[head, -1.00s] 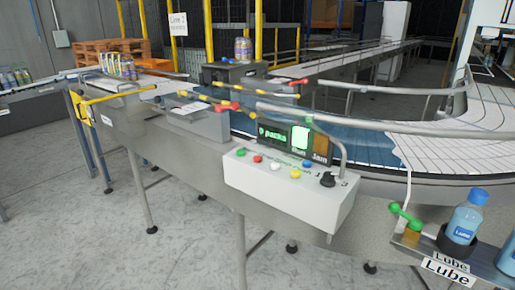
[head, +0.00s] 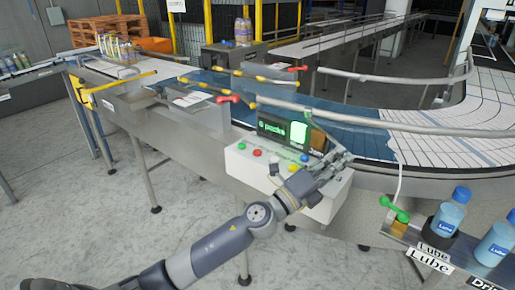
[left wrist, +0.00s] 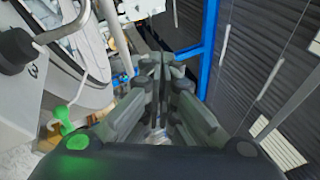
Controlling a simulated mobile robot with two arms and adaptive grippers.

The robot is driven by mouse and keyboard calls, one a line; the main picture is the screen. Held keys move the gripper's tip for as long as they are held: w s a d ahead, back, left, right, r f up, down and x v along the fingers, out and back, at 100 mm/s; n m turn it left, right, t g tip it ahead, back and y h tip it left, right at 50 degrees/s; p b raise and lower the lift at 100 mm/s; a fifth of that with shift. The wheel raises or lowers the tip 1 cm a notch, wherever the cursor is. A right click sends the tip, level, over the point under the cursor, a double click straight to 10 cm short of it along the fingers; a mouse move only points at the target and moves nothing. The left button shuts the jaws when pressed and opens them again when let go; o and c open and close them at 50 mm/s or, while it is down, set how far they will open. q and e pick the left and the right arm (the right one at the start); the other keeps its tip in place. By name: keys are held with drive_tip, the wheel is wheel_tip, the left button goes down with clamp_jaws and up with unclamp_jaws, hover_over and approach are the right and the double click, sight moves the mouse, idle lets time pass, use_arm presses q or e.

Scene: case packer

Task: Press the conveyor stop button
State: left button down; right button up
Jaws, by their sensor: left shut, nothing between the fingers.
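The white control box (head: 238,170) stands at the conveyor's near edge, with a row of coloured buttons on its sloped top. A green button (head: 242,146) is at the left end and a red button (head: 258,153) is beside it. A yellow button (head: 294,168) and a blue button (head: 304,158) lie nearer my arm. Which one is labelled stop cannot be read. My left gripper (head: 340,160) is shut and empty over the right end of the box, right of the red button, hiding the black knob. Its closed fingers also show in the left wrist view (left wrist: 162,75).
A dark display (head: 283,131) with green text stands behind the buttons. Metal guide rails (head: 400,127) run along the curved conveyor. Lube bottles (head: 452,214) and a green-ended lever (head: 395,208) are at the right. Open floor lies at the lower left.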

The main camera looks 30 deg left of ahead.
use_arm(q)
drive_tip(key=w+d+r+m+g+h, duration=0.25)
drive_tip(key=m+g+h, duration=0.25)
drive_tip(key=m, duration=0.6)
drive_tip(key=w+a+f+m+g+y, duration=0.1)
drive_tip(key=a+m, duration=0.1)
drive_tip(key=w+a+f+m+g+y, duration=0.1)
drive_tip(key=a+m+y, duration=0.1)
drive_tip(key=w+a+f+m+g+y, duration=0.1)
drive_tip(key=a+m+g, duration=0.1)
drive_tip(key=shift+w+a+m+y, duration=0.2)
drive_tip(key=shift+a+m+y, duration=0.05)
drive_tip(key=shift+m+y, duration=0.15)
drive_tip(key=a+r+g+y, duration=0.1)
drive_tip(key=a+y, duration=0.8)
drive_tip(key=a, duration=1.3)
drive_tip(key=shift+w+a+r+g+y+p, duration=0.3)
drive_tip(key=shift+r+g+y+p, duration=0.1)
drive_tip(key=shift+r, duration=0.4)
drive_tip(key=shift+f, duration=0.15)
